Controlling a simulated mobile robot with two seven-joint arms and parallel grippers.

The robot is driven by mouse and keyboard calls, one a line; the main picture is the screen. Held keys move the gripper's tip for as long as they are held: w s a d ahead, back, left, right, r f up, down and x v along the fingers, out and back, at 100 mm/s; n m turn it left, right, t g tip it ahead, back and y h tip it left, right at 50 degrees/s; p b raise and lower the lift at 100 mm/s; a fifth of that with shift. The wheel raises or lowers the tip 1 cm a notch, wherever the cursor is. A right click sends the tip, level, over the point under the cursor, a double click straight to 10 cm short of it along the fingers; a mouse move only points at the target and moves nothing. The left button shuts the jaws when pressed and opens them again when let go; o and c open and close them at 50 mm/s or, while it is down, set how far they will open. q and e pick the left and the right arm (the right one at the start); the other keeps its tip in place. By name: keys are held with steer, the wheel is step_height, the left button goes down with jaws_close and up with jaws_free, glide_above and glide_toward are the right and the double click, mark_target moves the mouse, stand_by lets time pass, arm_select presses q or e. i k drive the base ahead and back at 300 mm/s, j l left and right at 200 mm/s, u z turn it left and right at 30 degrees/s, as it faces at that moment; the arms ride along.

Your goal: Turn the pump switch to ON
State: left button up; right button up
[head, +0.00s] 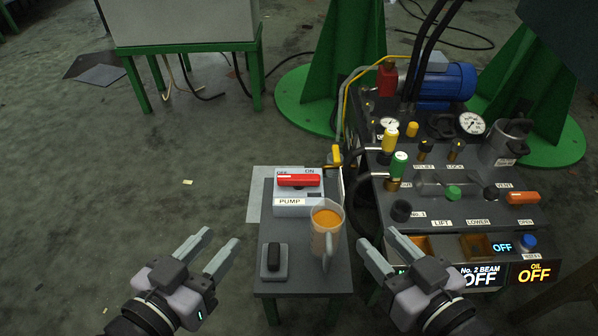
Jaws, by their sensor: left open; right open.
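The pump switch (299,180) is a red bar handle on a grey box labelled PUMP, with OFF at the left and ON at the right. The handle lies across, roughly horizontal, its left end by the OFF mark. The box sits at the back of a small dark table (300,278). My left gripper (215,250) is open and empty, left of the table and nearer than the switch. My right gripper (375,250) is open and empty, right of the table's front half. Neither gripper touches the switch.
A clear jug of orange liquid (326,232) stands just in front of the switch box, to its right. A black rocker switch (273,260) lies at the table's front left. A control console (450,215) with valves and gauges stands close on the right.

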mark_target(298, 181)
steer(key=k, duration=0.55)
steer(key=k+z, duration=0.1)
steer(key=z, duration=1)
steer(key=j+z, duration=0.1)
steer(key=z, duration=1.1)
steer(key=k+j, duration=0.15)
steer(key=j, duration=0.2)
steer(key=k+j, duration=0.2)
steer(key=j, duration=0.15)
steer(key=k+j, duration=0.15)
steer(key=j, duration=0.25)
steer(key=k+j, duration=0.15)
steer(key=j, duration=0.2)
steer(key=k+j, duration=0.2)
steer(key=j, duration=0.15)
steer(key=k+j, duration=0.15)
steer(key=j, duration=0.75)
steer(key=i, duration=0.3)
steer(key=l+z, duration=0.05)
